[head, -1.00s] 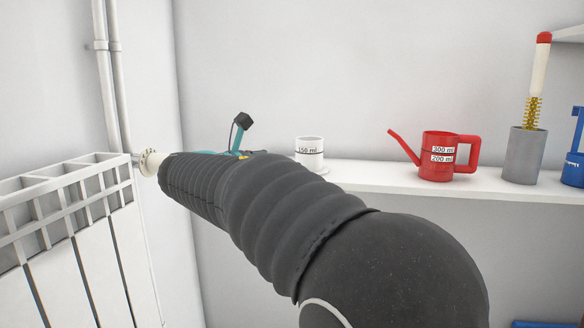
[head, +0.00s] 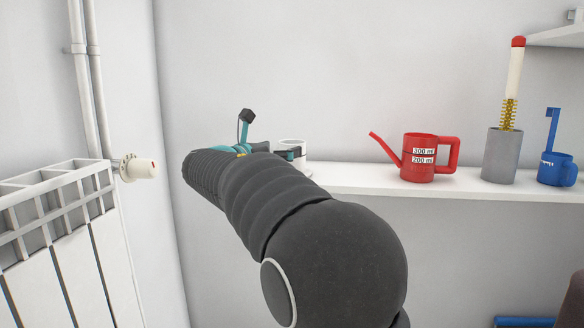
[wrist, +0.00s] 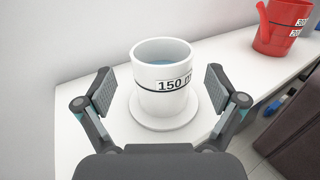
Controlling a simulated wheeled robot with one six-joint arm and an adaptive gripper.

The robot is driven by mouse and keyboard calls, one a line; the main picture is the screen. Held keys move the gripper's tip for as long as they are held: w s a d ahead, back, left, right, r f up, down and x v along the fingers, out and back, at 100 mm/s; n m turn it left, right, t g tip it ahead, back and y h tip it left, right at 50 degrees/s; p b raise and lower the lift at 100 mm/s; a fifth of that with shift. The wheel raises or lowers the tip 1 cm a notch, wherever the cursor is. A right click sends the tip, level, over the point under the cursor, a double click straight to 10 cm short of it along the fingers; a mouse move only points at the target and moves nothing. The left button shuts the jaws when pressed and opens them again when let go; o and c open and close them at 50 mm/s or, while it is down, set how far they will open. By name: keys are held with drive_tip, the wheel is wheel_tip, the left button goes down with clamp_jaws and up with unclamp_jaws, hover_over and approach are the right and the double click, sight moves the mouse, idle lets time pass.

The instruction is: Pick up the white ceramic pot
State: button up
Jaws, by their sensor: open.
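The white ceramic pot (wrist: 163,100) stands upright on a round white saucer (wrist: 145,122) on the white shelf, with a "150 m…" label and a dark line around it. Something bluish shows inside it. My gripper (wrist: 160,92) is open in the wrist view, with one finger on each side of the pot and a visible gap to it. In the head view the pot (head: 292,144) is partly hidden behind my gripper (head: 286,155) and arm.
A red watering can (head: 418,158) stands on the shelf (head: 345,178) to the right. Beyond it are a grey cup (head: 502,155) with a brush and a blue pot (head: 555,170). A radiator (head: 60,230) with a valve (head: 138,167) is on the left.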

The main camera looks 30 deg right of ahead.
drive_tip(key=x, duration=0.4)
drive_tip(key=shift+d, duration=0.25)
drive_tip(key=shift+r, duration=0.1)
clamp_jaws()
